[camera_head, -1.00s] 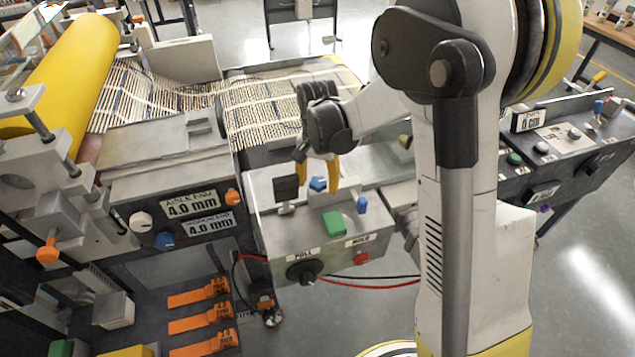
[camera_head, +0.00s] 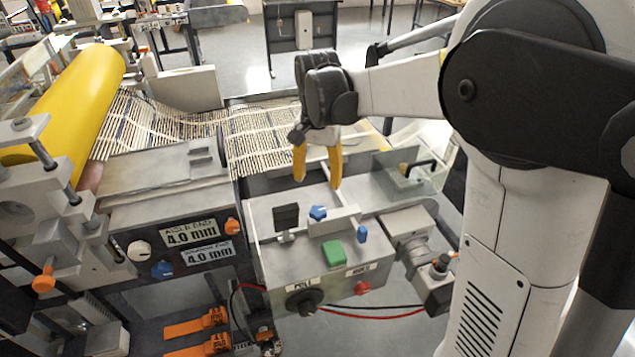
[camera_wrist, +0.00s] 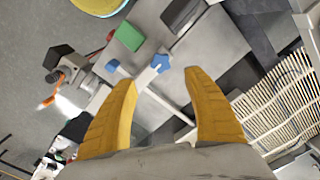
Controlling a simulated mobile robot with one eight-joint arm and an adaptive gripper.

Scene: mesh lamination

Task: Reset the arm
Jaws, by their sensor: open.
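My gripper (camera_head: 317,178) has two yellow fingers pointing down. It hangs above the back of the grey control box (camera_head: 275,268), open, with nothing between its fingers. In the wrist view my gripper (camera_wrist: 162,88) also shows spread and empty. On the box are a blue star-shaped knob (camera_head: 318,213), a green button (camera_head: 333,252), a small blue switch (camera_head: 362,233) and a black block (camera_head: 286,217). The blue knob (camera_wrist: 160,63) appears just beyond the fingertips in the wrist view; I cannot tell the exact gap.
A yellow roller (camera_head: 72,92) and slatted mesh (camera_head: 262,128) lie left and behind. A panel with two 4.0 mm labels (camera_head: 192,232) stands left of the box. A clear guard with a black handle (camera_head: 408,170) stands right of the gripper. Red and black cables (camera_head: 375,311) run below the box.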

